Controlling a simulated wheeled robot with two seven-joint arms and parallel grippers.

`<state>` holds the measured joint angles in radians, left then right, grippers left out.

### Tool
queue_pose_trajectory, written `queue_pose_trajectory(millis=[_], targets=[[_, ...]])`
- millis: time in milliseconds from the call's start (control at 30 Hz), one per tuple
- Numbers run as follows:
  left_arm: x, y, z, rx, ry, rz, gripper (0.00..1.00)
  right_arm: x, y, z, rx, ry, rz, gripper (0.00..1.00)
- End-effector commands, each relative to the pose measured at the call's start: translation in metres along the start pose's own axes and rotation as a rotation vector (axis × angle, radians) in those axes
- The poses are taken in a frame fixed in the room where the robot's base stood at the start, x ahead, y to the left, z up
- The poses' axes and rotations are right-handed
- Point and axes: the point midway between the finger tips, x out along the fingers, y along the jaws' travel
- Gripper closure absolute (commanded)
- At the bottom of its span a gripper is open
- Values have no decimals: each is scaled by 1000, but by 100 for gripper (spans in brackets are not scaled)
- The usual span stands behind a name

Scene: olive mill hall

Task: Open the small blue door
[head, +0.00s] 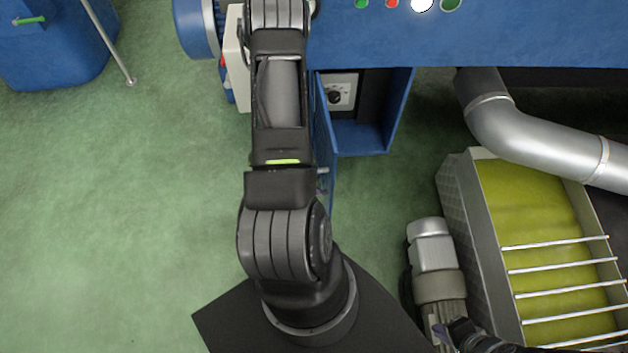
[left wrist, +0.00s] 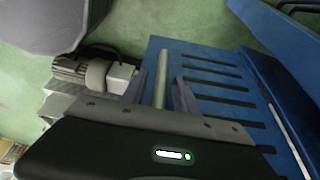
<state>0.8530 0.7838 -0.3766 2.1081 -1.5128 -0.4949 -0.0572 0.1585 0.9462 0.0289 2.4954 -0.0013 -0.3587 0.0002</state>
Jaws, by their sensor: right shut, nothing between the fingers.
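The small blue door (head: 326,145) stands swung open from its compartment (head: 362,135) in the blue machine; the head view sees it nearly edge-on. Small metal handle parts (head: 323,178) show beside its edge. In the left wrist view, the slotted blue door (left wrist: 208,82) fills the middle. My left gripper (left wrist: 162,92) is open, with its fingers on both sides of a grey handle bar (left wrist: 161,78) and visible gaps beside it. In the head view my arm hides this gripper.
A dial (head: 335,96) sits inside the compartment. A motor (head: 435,262) and a hopper of yellow-green pulp with metal bars (head: 562,268) stand at the right, under a silver pipe (head: 545,145). A blue bin (head: 55,45) is at upper left. Green floor (head: 120,200) is clear at left.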

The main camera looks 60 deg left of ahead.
Motion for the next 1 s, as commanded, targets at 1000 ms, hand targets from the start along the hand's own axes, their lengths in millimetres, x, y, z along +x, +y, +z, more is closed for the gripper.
queue_pose_trajectory(millis=[1000], targets=[[-78,0,0,-1,0,1,64,-21,-8,0,1,-1,0,100]])
